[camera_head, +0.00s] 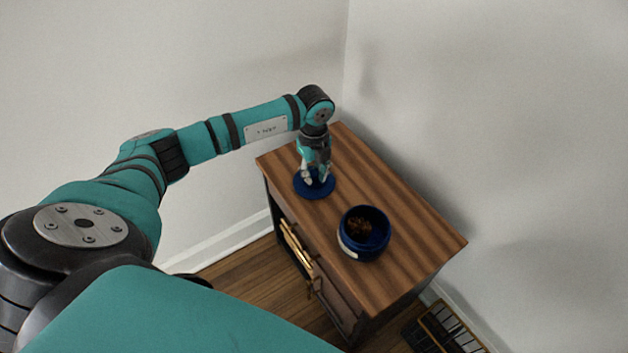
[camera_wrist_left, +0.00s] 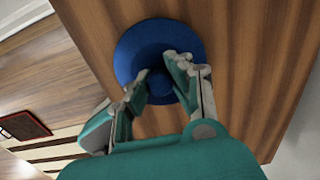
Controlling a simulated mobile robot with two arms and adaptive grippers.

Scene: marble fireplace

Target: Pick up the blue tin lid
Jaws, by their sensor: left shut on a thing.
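The blue tin lid (camera_head: 316,190) is a round blue disc on the wooden cabinet top, left of the open blue tin (camera_head: 364,232). My left gripper (camera_head: 314,180) is above the lid and shut on it. In the left wrist view, the fingertips (camera_wrist_left: 158,76) close around the knob in the middle of the lid (camera_wrist_left: 140,45). The lid looks level. I cannot tell whether it touches the wood or is slightly above it. The tin has dark brown contents. My right gripper is not in view.
The wooden cabinet (camera_head: 410,235) stands in a corner between white walls. Its top is clear apart from the lid and tin. Items with golden edges (camera_head: 296,243) show in its open side. A dark slatted object (camera_head: 442,328) lies on the floor at lower right.

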